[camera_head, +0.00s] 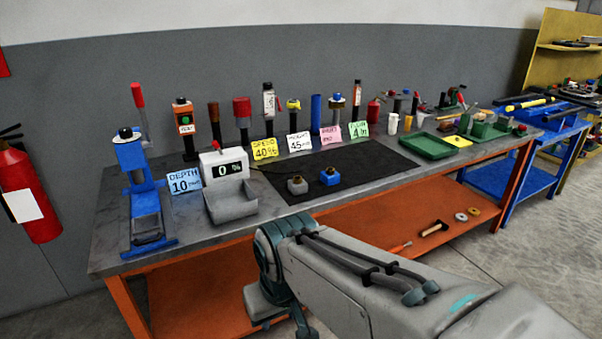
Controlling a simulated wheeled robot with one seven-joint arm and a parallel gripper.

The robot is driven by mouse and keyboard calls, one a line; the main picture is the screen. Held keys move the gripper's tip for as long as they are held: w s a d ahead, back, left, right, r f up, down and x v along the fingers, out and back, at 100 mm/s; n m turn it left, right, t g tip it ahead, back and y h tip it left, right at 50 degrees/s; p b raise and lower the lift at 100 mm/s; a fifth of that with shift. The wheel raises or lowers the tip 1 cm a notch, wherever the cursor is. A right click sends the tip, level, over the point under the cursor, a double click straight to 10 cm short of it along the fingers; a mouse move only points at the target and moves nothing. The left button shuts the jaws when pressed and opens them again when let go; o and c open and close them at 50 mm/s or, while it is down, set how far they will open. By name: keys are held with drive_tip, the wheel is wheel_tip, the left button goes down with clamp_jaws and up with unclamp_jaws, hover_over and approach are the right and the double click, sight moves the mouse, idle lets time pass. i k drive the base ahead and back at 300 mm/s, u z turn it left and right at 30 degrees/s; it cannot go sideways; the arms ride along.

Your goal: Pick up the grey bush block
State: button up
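The grey bush block (297,187) sits upright on the black mat (375,165) on the workbench. It is a small grey block with a round, darker top. A similar blue block (330,178) stands just right of it, a small gap apart. My arm reaches in from the lower right and bends down in front of the bench's front edge. My gripper cannot be made out in this view, and nothing of mine touches the grey block.
Left of the mat stand a grey scale tray (231,206) with a digital display and a blue press (139,180) with a red handle. Behind the mat is a row of upright tools and coloured label cards. A green tray (428,146) lies to the right.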

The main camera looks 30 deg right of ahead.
sight(302, 188)
drive_tip(key=z, duration=0.15)
drive_tip(key=i, duration=0.55)
drive_tip(key=z, duration=0.9)
drive_tip(key=i, duration=1.15)
drive_tip(key=z, duration=0.6)
